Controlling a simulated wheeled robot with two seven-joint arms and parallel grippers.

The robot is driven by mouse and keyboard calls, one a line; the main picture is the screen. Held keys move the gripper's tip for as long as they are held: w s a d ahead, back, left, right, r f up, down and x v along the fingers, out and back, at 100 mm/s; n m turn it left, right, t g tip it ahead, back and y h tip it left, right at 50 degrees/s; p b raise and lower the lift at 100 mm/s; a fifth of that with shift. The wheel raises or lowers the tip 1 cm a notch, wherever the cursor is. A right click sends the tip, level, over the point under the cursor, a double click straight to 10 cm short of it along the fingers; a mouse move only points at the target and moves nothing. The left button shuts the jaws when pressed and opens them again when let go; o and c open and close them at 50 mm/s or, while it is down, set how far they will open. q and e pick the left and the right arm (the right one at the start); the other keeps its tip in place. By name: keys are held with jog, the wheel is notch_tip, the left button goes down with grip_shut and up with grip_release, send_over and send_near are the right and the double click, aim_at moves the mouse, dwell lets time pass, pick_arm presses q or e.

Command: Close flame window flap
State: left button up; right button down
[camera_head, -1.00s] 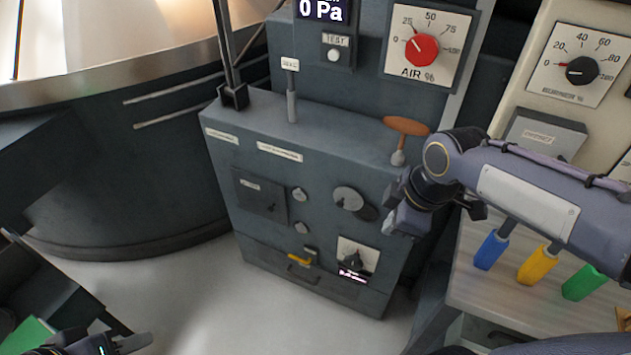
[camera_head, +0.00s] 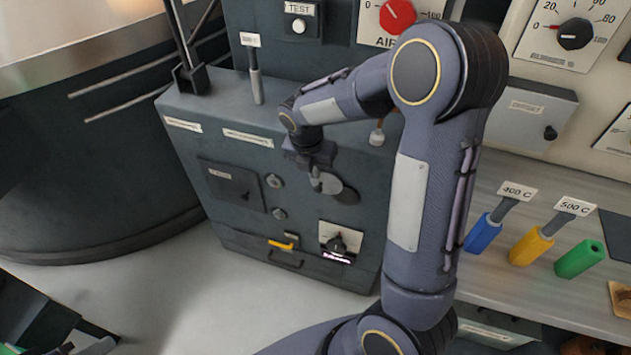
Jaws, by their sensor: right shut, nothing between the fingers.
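The flame window flap (camera_head: 329,184) is a small round grey disc on the front of the dark grey cabinet. A darker round patch (camera_head: 347,194), which looks like the window, shows at its right and partly behind it. My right gripper (camera_head: 316,183) is shut and empty, pointing down at the left part of the flap. It hides some of the flap, and I cannot tell whether it touches. My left gripper (camera_head: 98,347) shows only in part at the bottom left edge; its jaws are not clear.
The cabinet (camera_head: 215,115) also bears a square hatch (camera_head: 231,186), small round knobs, a yellow handle (camera_head: 281,244) and a dark dial (camera_head: 337,244). A lever (camera_head: 256,85) stands on top. Blue (camera_head: 482,235), yellow (camera_head: 531,247) and green (camera_head: 579,259) handles lie on the right bench.

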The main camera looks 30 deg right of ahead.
aim_at(315, 189)
jog(key=f, duration=0.3)
jog(key=d+f, duration=0.1)
jog(key=f, duration=0.1)
jog(key=shift+w+f, duration=0.2)
jog(key=shift+f, duration=0.1)
notch_tip(315, 189, down, 2)
jog(key=shift+w+a+f+b, duration=0.1)
jog(key=shift+w+a+b, duration=0.05)
jog(key=shift+b, duration=0.35)
